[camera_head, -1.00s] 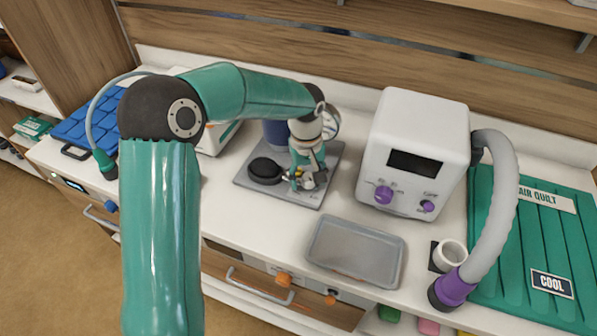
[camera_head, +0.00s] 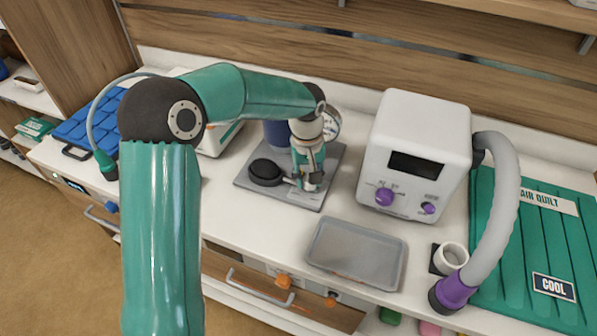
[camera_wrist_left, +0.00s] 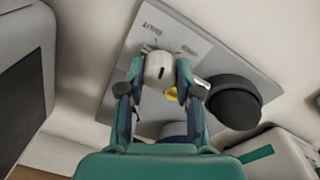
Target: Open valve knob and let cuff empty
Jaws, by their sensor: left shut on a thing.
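My left gripper (camera_head: 309,183) reaches down over the grey base plate (camera_head: 329,158). In the left wrist view the left gripper (camera_wrist_left: 160,72) has its fingers on either side of a pale round valve knob (camera_wrist_left: 158,66) with a dark slot, and is shut on it. A black bulb (camera_head: 265,172) lies on the plate beside the gripper; it also shows in the left wrist view (camera_wrist_left: 235,103). A round dial gauge (camera_head: 332,122) and a blue cuff (camera_head: 277,134) stand behind, partly hidden by my arm. My right gripper is not in view.
A white machine (camera_head: 414,135) with purple knobs and a grey hose (camera_head: 505,205) stands to the right. A grey tray (camera_head: 357,253) lies in front of it. A teal quilt (camera_head: 540,235) covers the far right. A white device is partly behind my arm.

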